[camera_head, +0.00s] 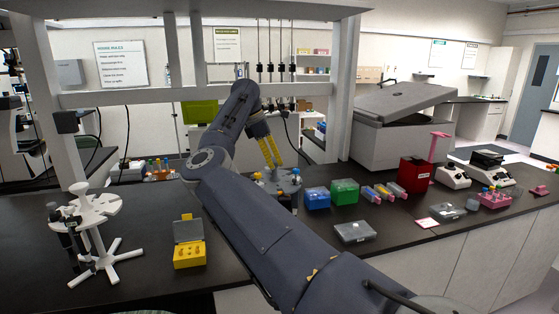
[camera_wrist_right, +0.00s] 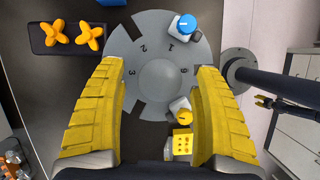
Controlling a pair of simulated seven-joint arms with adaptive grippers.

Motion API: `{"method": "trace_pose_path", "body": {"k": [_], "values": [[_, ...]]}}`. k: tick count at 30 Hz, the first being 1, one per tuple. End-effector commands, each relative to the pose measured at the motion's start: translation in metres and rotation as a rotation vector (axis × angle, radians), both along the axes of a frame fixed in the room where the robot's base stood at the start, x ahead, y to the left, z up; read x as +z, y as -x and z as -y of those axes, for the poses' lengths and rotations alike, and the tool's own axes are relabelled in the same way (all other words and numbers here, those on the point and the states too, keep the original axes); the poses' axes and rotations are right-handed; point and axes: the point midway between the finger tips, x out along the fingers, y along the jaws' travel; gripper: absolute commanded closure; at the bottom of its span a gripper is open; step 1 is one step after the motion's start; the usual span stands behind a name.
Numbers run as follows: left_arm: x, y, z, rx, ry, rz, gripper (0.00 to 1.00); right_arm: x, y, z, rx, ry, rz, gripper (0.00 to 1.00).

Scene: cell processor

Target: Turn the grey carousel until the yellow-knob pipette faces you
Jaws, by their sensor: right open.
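The grey carousel (camera_wrist_right: 160,80) is a notched disc with numbers and a round hub, seen from above in the right wrist view. A pipette with a blue knob (camera_wrist_right: 185,26) sits at its top rim. A pipette with a yellow knob (camera_wrist_right: 183,116) sits at its lower right rim, beside the right finger. My right gripper (camera_wrist_right: 158,68) is open above the disc, its yellow fingers spread on either side of the hub; contact cannot be told. In the head view my right gripper (camera_head: 268,150) hangs over the carousel (camera_head: 287,186), partly hidden by my arm. My left gripper is not in view.
A white pipette stand (camera_head: 95,208) and a yellow box (camera_head: 189,254) stand at the left. Green (camera_head: 344,191) and blue (camera_head: 317,198) boxes stand right of the carousel. In the wrist view, a black tray (camera_wrist_right: 40,48) lies left and a dark post (camera_wrist_right: 238,65) stands right.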

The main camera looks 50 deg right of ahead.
Motion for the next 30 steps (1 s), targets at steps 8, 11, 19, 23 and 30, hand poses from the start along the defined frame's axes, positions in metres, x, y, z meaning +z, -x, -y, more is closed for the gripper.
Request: {"method": "trace_pose_path", "body": {"k": [8,11,19,23,30], "values": [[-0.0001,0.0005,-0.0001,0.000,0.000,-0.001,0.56,-0.0048,-0.0011,-0.0007,0.004,0.000,0.001,0.31],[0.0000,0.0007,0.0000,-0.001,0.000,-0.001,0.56,-0.0047,-0.0011,-0.0007,0.004,0.000,0.001,0.31],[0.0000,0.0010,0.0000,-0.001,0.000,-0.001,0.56,-0.0045,-0.0011,-0.0007,0.004,0.000,0.001,0.53],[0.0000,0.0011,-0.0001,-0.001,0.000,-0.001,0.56,-0.0045,-0.0010,-0.0006,0.004,0.000,0.001,0.68],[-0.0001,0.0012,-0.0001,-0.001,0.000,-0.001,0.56,-0.0045,-0.0009,-0.0005,0.003,0.000,0.000,0.96]]}}
